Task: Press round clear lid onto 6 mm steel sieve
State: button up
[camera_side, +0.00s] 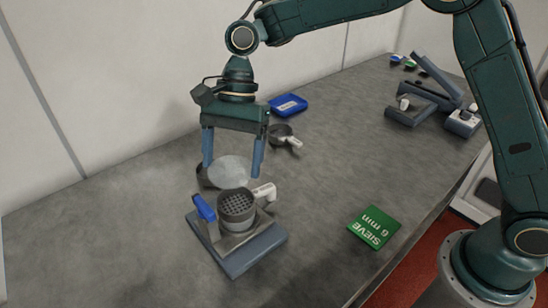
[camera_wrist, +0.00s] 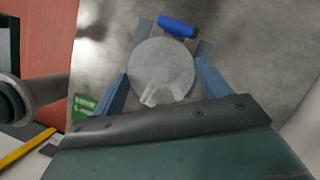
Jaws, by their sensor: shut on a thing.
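The round clear lid (camera_side: 230,172) is held level between the two blue fingers of my gripper (camera_side: 232,169). In the wrist view the lid (camera_wrist: 160,68) fills the space between the fingertips (camera_wrist: 161,76). The steel sieve (camera_side: 237,210), a dark cup with a perforated top, stands upright on a grey base (camera_side: 258,254) with a blue handle (camera_side: 204,208) at its left. A white handle (camera_side: 265,192) sticks out behind it. The lid is above and slightly behind the sieve in the side view, apart from it. In the wrist view the lid covers the sieve.
A green sign reading "SIEVE 6 mm" (camera_side: 374,227) lies to the right. Behind are a dark pan with a white handle (camera_side: 283,134) and a blue tray (camera_side: 288,104). Grey equipment (camera_side: 422,95) stands at the far right. The table between is clear.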

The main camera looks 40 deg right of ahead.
jog(key=shift+f, duration=3.2)
jog(key=shift+f, duration=0.6)
jog(key=o, duration=1)
jog(key=shift+r, duration=0.15)
jog(key=shift+v, duration=3.4)
jog(key=shift+r, duration=0.1)
jog(key=shift+v, duration=3.6)
